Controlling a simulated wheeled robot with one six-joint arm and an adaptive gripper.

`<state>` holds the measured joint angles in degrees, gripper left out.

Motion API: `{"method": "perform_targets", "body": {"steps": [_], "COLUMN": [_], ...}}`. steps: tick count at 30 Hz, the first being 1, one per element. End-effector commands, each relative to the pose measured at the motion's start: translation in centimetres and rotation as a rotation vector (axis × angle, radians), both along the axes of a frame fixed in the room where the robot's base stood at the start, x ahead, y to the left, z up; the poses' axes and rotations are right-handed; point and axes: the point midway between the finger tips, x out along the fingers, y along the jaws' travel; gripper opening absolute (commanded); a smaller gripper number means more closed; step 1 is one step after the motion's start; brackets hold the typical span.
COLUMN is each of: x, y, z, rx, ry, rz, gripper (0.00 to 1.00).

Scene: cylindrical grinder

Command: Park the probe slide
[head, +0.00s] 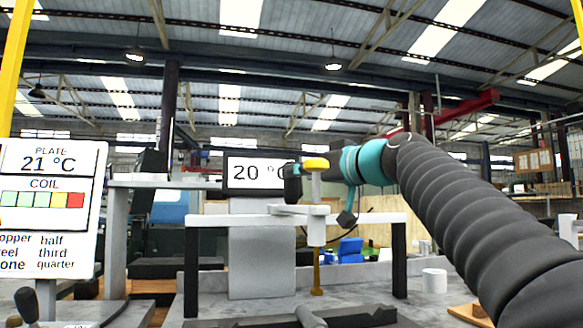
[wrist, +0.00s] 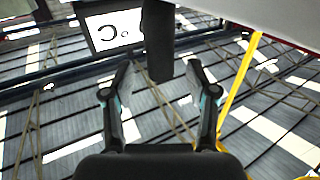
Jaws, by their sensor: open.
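The probe slide (head: 316,228) is a pale upright block with a yellow cap (head: 315,163) and a thin brass rod (head: 317,275) below. It sits on a white cross rail (head: 372,218), near the middle of the head view. My gripper (wrist: 159,64) is open, its two fingers apart in the wrist view. A dark post (wrist: 158,30) hangs between the fingertips, with a visible gap on each side. I cannot tell whether this post belongs to the slide. In the head view my wrist reaches in from the right at cap height, and the slide partly hides the gripper.
A display reading 20 (head: 246,174) stands behind the rail. Dark posts (head: 399,260) support the rail. A white cylinder (head: 434,281) stands on the bench to the right. A sign (head: 50,205) showing plate 21 °C and coil colours stands at left.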

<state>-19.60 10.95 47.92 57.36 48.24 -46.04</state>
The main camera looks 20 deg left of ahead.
Motion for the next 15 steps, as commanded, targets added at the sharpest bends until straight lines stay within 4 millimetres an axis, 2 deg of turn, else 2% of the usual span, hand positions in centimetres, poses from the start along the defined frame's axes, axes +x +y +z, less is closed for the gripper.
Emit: {"method": "perform_targets", "body": {"steps": [1, 6, 15], "x": [0.4, 1.5, 2.0], "y": [0.9, 2.5, 3.4], "z": [0.2, 0.2, 0.0], "rx": [0.0, -0.001, 0.0], "ry": [0.001, 0.001, 0.0], "rz": [0.003, 0.001, 0.001], "gripper": [0.58, 0.58, 0.58]}}
